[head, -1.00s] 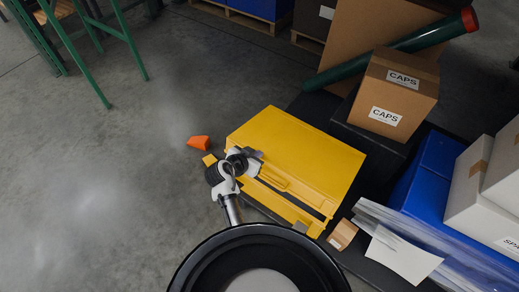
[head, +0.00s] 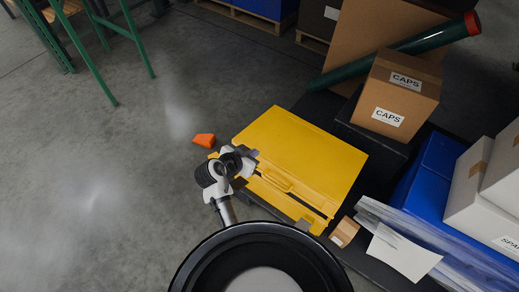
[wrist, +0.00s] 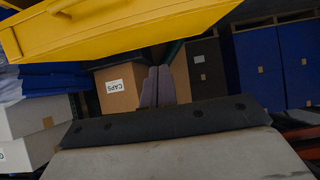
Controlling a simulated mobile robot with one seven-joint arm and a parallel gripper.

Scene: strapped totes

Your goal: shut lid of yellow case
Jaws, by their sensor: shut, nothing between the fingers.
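The yellow case (head: 318,226) lies on a dark surface in the middle of the head view. Its broad flat lid (head: 300,150) is down over most of it, with a narrow dark gap along the near edge, so it looks not quite closed. My gripper (head: 253,156) is at the lid's near left corner, fingers together and empty. Whether it touches the lid I cannot tell. In the wrist view, the shut fingers (wrist: 157,88) show in the middle, and a yellow part of the case (wrist: 110,25) fills the top.
An orange piece (head: 204,140) lies on the floor left of the case. A small brown box (head: 344,232) sits by its near right corner. A CAPS carton (head: 395,95), a green tube (head: 400,50) and white boxes (head: 485,200) crowd the right.

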